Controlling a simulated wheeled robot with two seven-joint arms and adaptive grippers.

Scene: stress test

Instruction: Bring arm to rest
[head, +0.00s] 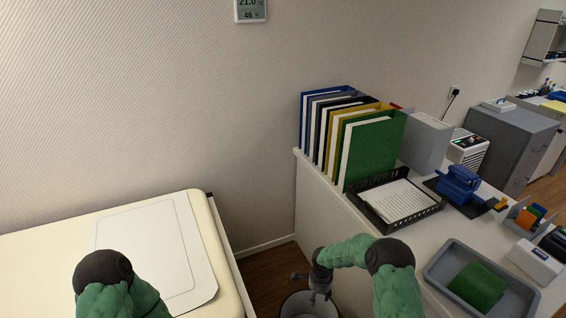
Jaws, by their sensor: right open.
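My right arm (350,252) is green with dark joints and comes in from the bottom right. Its forearm bends left and down. My right gripper (316,287) is small and grey, points downward and is open with nothing seen between its fingers. It shows above a round bin (296,304) on the floor, between the cream couch and the white desk. My left arm (118,296) shows only as a green sleeve and a dark joint at the bottom left, in front of the couch. My left gripper is out of the picture.
The cream couch (30,262) with a white sheet (150,240) is on the left. The white desk (318,205) on the right carries several binders (372,150), a black paper tray (440,208), a blue punch (458,184) and a grey tray (436,270) holding a green object (478,288).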

